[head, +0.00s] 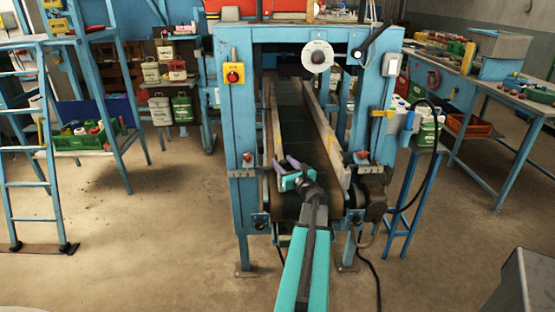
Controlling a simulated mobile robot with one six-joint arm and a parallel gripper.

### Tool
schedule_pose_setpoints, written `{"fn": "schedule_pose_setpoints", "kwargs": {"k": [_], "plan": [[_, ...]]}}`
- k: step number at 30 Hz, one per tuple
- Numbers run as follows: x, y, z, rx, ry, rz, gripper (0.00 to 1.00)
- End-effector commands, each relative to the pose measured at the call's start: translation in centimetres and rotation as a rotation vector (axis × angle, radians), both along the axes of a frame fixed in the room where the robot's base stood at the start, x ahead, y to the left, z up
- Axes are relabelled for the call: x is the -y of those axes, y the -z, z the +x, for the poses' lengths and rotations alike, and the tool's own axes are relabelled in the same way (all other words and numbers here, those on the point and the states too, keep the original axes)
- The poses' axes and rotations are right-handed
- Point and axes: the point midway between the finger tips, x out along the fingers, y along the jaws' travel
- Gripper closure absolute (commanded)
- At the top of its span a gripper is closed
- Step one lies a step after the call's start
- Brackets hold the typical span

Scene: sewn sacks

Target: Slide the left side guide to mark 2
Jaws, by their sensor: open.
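The left side guide (275,118) is a long pale rail along the left side of the dark conveyor belt (291,100). The right side guide (326,128) is a similar rail along the belt's right side. Any mark numbers are too small to read.
The blue machine frame (245,120) surrounds the belt, with posts on both sides and a crossbeam above. A matching red knob (362,155) is on the right post. A motor (371,200) and a blue stand (425,165) are at the right.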

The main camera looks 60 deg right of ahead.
Motion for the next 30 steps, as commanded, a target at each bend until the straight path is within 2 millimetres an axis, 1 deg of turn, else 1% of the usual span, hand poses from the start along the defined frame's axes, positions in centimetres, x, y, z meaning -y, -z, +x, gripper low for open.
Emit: {"fn": "schedule_pose_setpoints", "kwargs": {"k": [3, 12, 17, 25, 26, 30], "plan": [[0.8, 0.0, 1.2, 0.000, -0.001, 0.000, 0.56], [1.9, 0.0, 3.1, -0.001, -0.001, 0.001, 0.56], [2.1, 0.0, 3.4, -0.001, 0.000, 0.001, 0.56], [2.1, 0.0, 3.4, 0.000, 0.000, 0.000, 0.56], [2.1, 0.0, 3.4, 0.000, 0.000, 0.000, 0.59], [2.1, 0.0, 3.4, 0.000, 0.000, 0.000, 0.83]]}}
